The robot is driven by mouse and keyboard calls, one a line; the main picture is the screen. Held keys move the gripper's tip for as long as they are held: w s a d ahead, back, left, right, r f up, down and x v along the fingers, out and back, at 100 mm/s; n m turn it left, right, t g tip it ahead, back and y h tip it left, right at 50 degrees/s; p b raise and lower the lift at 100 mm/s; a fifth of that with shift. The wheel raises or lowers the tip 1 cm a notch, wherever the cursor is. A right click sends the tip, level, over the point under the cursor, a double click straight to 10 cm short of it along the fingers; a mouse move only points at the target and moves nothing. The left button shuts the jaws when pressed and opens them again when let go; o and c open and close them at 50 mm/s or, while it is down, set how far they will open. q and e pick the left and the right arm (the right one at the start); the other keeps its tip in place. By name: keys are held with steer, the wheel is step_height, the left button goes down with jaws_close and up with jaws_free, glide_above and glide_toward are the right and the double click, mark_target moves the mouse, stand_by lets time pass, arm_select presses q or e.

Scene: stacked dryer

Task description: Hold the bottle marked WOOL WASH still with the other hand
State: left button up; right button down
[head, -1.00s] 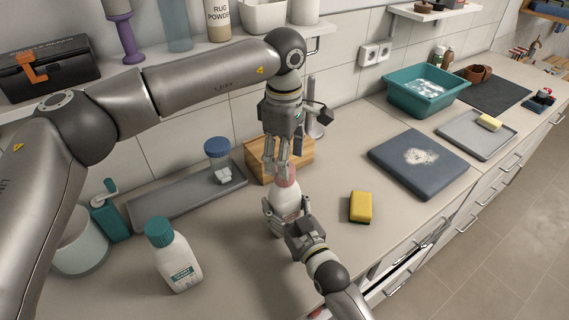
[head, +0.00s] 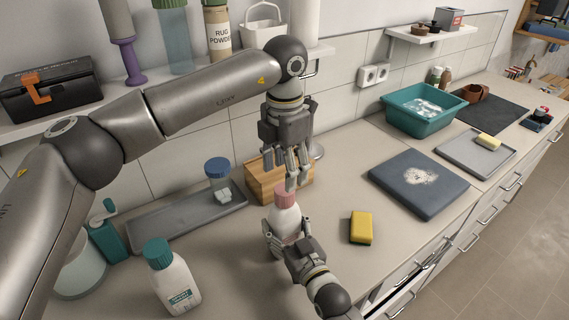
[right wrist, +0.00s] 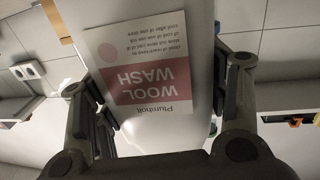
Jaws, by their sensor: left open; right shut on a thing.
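The WOOL WASH bottle (head: 286,215) is white with a pink cap (head: 284,199) and stands upright near the middle of the counter. Its pink and white label (right wrist: 147,82) reads WOOL WASH in the right wrist view, upside down. My right gripper (head: 283,237) is shut on the bottle's body, with a finger on each side in the right wrist view. My left gripper (head: 291,181) is open, pointing down just above the cap. I cannot tell whether its fingertips touch the cap.
A white bottle with a teal cap (head: 172,279) stands at the front left. A wooden box (head: 266,181) is close behind the held bottle. A yellow sponge (head: 361,228) and a dark board (head: 418,184) lie to the right. A grey tray (head: 165,219) lies to the left.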

mark_target(284, 192)
arm_select(q)
steer(key=n, duration=0.3)
steer(key=shift+r+n, duration=0.35)
steer(key=shift+n, duration=0.05)
steer(key=shift+f, duration=4)
steer(key=shift+c, duration=0.2)
steer(key=c, duration=1)
steer(key=o, duration=1.2)
steer(key=shift+r, duration=0.1)
